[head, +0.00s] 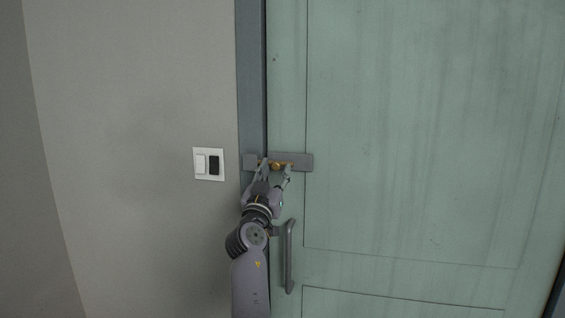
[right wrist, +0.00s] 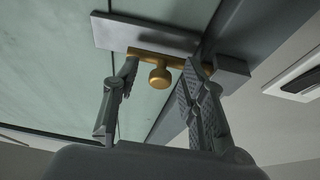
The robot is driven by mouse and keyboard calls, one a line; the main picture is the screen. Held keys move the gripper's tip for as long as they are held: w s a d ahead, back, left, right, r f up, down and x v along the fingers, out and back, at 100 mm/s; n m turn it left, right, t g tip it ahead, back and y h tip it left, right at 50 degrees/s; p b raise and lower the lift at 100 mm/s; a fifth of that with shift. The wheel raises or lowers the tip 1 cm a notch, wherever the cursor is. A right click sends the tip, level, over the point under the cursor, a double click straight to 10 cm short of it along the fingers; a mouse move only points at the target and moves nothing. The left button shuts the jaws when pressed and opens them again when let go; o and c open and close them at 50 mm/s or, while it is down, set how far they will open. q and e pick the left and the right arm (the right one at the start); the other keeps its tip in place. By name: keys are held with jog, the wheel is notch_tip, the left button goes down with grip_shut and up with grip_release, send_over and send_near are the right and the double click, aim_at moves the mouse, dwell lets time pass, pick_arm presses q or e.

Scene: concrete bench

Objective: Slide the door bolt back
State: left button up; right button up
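The door bolt is a brass bar with a round knob (head: 276,165) on a grey plate (head: 302,160) at the left edge of the green door. A grey keeper block (head: 249,160) sits on the door frame. My right gripper (head: 275,172) is open, with a finger on each side of the knob. In the right wrist view the knob (right wrist: 160,77) stands between the spread fingers (right wrist: 163,70), with gaps on both sides. My left gripper is out of view.
A vertical door handle (head: 289,257) is below the bolt, just right of my right arm. A light switch plate (head: 208,164) is on the wall at the left. The green door (head: 420,130) is flat and clear to the right of the bolt plate.

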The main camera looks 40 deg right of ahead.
jog(key=shift+r, duration=0.25)
jog(key=shift+a, duration=0.15)
jog(key=shift+c, duration=0.4)
grip_shut()
